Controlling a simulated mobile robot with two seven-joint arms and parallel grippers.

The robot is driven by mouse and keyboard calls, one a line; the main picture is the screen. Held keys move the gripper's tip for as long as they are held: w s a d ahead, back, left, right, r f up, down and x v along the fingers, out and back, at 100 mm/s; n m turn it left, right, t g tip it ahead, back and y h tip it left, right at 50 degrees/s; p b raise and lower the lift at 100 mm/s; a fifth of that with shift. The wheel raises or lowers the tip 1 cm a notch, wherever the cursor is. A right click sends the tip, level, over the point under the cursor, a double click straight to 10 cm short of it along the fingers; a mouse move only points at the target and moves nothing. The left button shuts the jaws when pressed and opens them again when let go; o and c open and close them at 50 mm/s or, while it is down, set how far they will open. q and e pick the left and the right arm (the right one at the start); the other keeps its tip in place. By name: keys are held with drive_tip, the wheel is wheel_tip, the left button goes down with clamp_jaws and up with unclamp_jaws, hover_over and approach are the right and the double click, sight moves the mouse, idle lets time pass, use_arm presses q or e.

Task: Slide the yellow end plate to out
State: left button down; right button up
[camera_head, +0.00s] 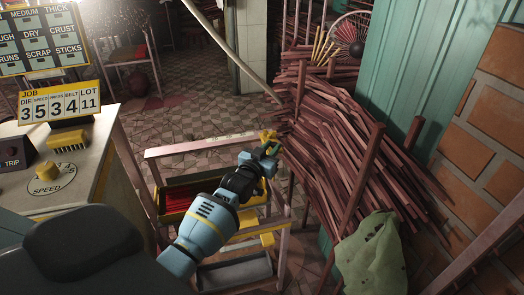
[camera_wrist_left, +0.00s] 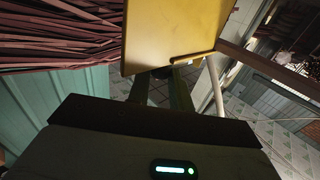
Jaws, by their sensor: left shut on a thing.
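The yellow end plate (camera_wrist_left: 172,35) fills the upper middle of the left wrist view, with a short rod-like bar at its lower right edge. In the head view only a small yellow piece (camera_head: 267,135) shows at the tip of my left arm. My left gripper (camera_head: 270,148) is shut on the plate; its dark fingers (camera_wrist_left: 163,76) meet the plate's lower edge in the wrist view. How the plate joins its support is hidden. My right gripper is in neither view.
A pink-framed rack (camera_head: 200,146) with a tray of red sticks stands beneath my left arm. A large pile of reddish sticks (camera_head: 335,130) lies close to the right. A green cloth (camera_head: 372,258) hangs at lower right. A control console (camera_head: 75,180) stands left.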

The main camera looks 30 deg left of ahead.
use_arm(q)
drive_tip(key=c, duration=1.3)
unclamp_jaws()
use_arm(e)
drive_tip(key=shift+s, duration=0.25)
use_arm(q)
drive_tip(key=shift+s, duration=0.1)
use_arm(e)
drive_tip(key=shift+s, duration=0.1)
use_arm(q)
drive_tip(key=s, duration=0.7)
drive_tip(key=shift+s+d+p, duration=0.25)
drive_tip(key=shift+s+p, duration=0.1)
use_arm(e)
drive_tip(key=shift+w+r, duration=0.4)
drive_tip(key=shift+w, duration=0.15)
use_arm(q)
drive_tip(key=shift+f, duration=0.1)
